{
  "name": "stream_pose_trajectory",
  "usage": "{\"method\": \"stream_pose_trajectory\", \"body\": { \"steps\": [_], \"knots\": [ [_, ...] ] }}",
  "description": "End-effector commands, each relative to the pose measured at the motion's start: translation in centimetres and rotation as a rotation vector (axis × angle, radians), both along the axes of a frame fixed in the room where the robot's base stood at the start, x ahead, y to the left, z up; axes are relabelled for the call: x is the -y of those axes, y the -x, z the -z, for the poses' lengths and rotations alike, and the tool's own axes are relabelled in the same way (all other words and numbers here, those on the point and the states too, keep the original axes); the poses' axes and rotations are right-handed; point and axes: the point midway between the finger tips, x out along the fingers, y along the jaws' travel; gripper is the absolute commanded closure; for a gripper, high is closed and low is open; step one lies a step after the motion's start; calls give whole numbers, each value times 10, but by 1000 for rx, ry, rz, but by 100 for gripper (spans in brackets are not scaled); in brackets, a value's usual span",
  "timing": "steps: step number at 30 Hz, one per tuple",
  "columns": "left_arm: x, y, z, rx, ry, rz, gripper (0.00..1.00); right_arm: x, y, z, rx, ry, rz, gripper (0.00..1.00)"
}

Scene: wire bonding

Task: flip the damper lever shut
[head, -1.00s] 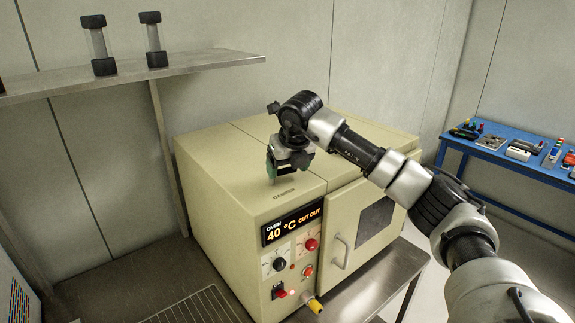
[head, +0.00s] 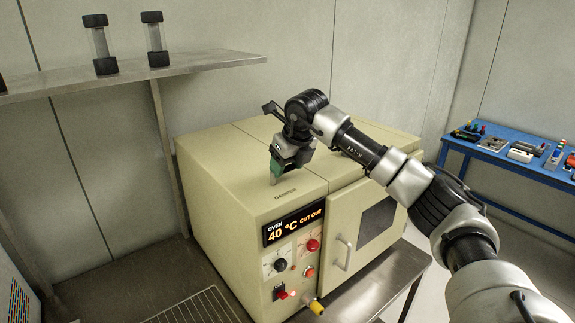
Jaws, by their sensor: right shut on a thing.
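The cream oven (head: 225,195) stands on a metal bench, with a "DAMPER" label (head: 285,194) on its top near the front edge. My right gripper (head: 273,180) points down at the oven top just behind that label. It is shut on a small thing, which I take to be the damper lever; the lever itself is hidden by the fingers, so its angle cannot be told. The display (head: 293,222) reads "OVEN 40 °C CUT OUT". My left gripper is not in view.
The oven door (head: 365,225) with its handle is closed at the front right. Knobs and switches sit below the display. A wall shelf (head: 190,64) holds capped glass cylinders at the upper left. A blue table (head: 520,165) with small items stands at the right. A wire rack (head: 195,308) lies at the front left.

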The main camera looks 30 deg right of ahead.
Motion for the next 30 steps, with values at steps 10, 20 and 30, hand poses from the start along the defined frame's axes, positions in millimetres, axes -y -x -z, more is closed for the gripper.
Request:
{"method": "stream_pose_trajectory", "body": {
  "steps": [10, 20, 30],
  "knots": [
    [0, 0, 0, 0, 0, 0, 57, 0, 0, -1, 3, 2, -2, 18],
    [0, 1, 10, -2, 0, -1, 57, 1, 6, -16, 8, 1, -1, 18],
    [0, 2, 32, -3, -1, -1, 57, 3, 32, -78, 8, 1, -1, 18]
  ]
}}
